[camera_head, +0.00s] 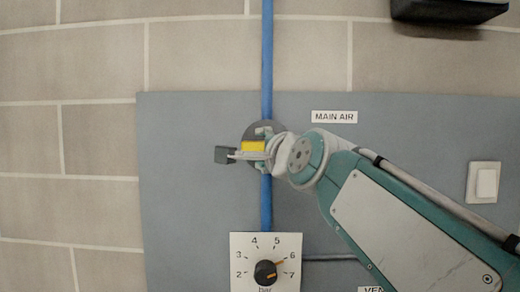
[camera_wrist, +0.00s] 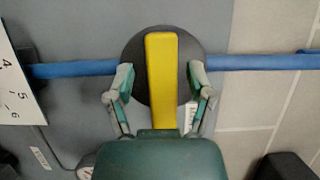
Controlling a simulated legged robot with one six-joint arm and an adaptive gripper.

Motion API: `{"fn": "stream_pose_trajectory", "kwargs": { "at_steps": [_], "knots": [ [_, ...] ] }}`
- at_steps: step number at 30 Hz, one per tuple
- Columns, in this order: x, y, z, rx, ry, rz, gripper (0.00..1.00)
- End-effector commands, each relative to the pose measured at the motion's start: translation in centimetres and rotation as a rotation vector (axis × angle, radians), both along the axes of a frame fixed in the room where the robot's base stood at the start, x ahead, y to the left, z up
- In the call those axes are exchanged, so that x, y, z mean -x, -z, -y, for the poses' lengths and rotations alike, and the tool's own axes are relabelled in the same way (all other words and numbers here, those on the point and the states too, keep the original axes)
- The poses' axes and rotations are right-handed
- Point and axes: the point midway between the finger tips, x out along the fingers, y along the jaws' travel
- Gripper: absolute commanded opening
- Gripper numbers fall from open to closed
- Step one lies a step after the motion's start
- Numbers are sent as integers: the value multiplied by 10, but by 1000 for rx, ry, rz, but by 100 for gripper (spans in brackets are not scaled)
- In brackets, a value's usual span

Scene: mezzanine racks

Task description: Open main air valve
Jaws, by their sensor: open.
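The main air valve has a yellow lever handle (camera_head: 253,146) in front of a round dark grey disc (camera_head: 251,130) on the blue pipe (camera_head: 267,60). In the wrist view the yellow handle (camera_wrist: 161,75) lies crosswise to the blue pipe (camera_wrist: 75,69). My gripper (camera_wrist: 161,82) is open, with one finger on each side of the handle and a visible gap to each. In the head view my gripper (camera_head: 264,149) is at the valve and hides part of the handle and disc. The "MAIN AIR" label (camera_head: 334,117) is to the upper right.
A bar regulator dial (camera_head: 266,262) with a black knob sits below the valve on the grey panel (camera_head: 190,200). A white switch (camera_head: 485,182) is at the right. A dark box (camera_head: 450,10) projects at the top right. The panel left of the valve is clear.

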Motion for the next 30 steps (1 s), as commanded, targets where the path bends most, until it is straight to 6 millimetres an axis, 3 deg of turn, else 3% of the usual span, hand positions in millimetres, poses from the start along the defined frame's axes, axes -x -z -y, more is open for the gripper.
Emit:
{"fn": "stream_pose_trajectory", "kwargs": {
  "at_steps": [11, 14, 15, 16, 30],
  "knots": [
    [-7, 0, -3, 0, 0, 0, 69],
    [-7, 0, -3, 1, 0, 0, 28],
    [-7, 0, -3, 1, 0, 0, 11],
    [-7, 0, -3, 1, 0, -1, 0],
    [-7, 1, -4, 48, -2, -5, 0]
  ]
}}
